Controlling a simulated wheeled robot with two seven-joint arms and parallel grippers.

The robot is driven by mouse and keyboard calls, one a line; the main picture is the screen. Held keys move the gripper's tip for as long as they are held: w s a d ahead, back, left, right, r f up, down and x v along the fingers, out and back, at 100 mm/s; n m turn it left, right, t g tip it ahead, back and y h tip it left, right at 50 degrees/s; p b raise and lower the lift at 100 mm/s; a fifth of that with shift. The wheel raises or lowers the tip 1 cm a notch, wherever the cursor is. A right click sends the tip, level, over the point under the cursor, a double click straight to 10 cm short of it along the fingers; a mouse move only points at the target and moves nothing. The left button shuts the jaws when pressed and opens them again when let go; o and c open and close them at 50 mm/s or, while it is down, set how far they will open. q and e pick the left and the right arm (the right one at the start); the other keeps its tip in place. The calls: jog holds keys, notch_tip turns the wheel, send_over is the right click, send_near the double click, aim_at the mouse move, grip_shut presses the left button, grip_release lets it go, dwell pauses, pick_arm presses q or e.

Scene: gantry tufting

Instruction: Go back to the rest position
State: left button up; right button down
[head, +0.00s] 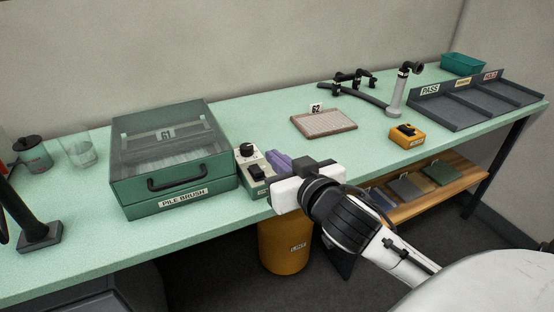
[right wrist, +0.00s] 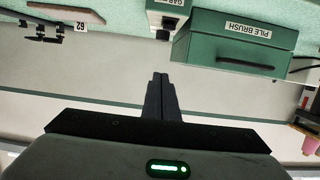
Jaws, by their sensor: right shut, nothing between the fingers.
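My right gripper (head: 277,160) is in front of the bench's front edge, beside the small control box (head: 254,166) in the head view. Its two fingers are together and empty in the right wrist view (right wrist: 160,80). That view looks upside down at the bench, with the control box (right wrist: 166,20) and the green pile brush case (right wrist: 235,42) beyond the fingers. My right arm comes in from the lower right. My left gripper is not in view.
The green bench (head: 95,245) carries a case labelled pile brush (head: 170,185), a pinkish panel (head: 325,122), a yellow button box (head: 406,135) and a grey sorting tray (head: 455,117). An orange bin (head: 285,250) stands below. A black stand (head: 38,235) is at the left.

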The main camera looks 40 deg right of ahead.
jog(key=shift+f, duration=0.1)
dwell(0.5)
